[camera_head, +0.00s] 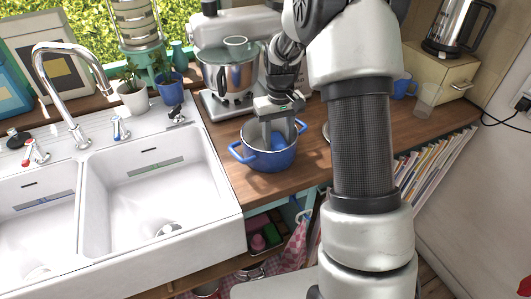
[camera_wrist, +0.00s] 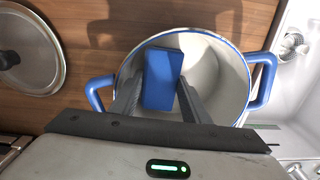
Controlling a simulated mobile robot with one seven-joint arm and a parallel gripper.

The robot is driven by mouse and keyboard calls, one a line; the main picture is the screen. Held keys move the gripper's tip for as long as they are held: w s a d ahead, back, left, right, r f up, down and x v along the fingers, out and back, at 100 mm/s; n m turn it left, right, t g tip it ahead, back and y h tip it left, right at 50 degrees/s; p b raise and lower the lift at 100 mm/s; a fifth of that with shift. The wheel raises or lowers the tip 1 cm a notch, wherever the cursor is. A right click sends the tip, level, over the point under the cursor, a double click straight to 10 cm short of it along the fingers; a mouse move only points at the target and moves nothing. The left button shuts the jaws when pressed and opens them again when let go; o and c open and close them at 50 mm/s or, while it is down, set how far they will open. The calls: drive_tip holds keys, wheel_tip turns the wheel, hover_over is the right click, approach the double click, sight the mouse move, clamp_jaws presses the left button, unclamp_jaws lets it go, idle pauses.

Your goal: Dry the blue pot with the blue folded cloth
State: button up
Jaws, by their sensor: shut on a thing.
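The blue pot (camera_head: 268,160) stands upright and without a lid on the wooden counter, just right of the sink. In the wrist view the pot (camera_wrist: 265,82) shows a pale interior, a blue rim and two blue side handles. My gripper (camera_head: 278,140) points down into the pot. It is shut on the blue folded cloth (camera_wrist: 163,80), which lies between its two fingers inside the pot's opening. I cannot tell whether the cloth touches the pot's inner wall or floor.
A lid (camera_wrist: 28,50) lies on the counter beside the pot. A white double sink (camera_head: 150,180) is to the left. A stand mixer (camera_head: 230,70) stands behind the pot. Potted plants (camera_head: 171,90), a blue mug (camera_head: 403,86), a clear glass (camera_head: 428,98) and a kettle (camera_head: 455,28) are around.

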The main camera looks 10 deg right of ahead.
drive_tip(key=shift+s+a+r+p, duration=0.1)
drive_tip(key=shift+a+r, duration=0.1)
drive_tip(key=shift+a, duration=0.45)
drive_tip(key=shift+s+a+r+p, duration=0.1)
drive_tip(key=shift+a+r, duration=0.05)
drive_tip(key=shift+a, duration=0.45)
drive_tip(key=shift+a+r+p, duration=0.1)
drive_tip(key=shift+a+r, duration=0.1)
drive_tip(key=shift+a, duration=0.45)
wheel_tip(320, 180, up, 14)
drive_tip(key=p, duration=0.8)
drive_tip(key=shift+r, duration=0.15)
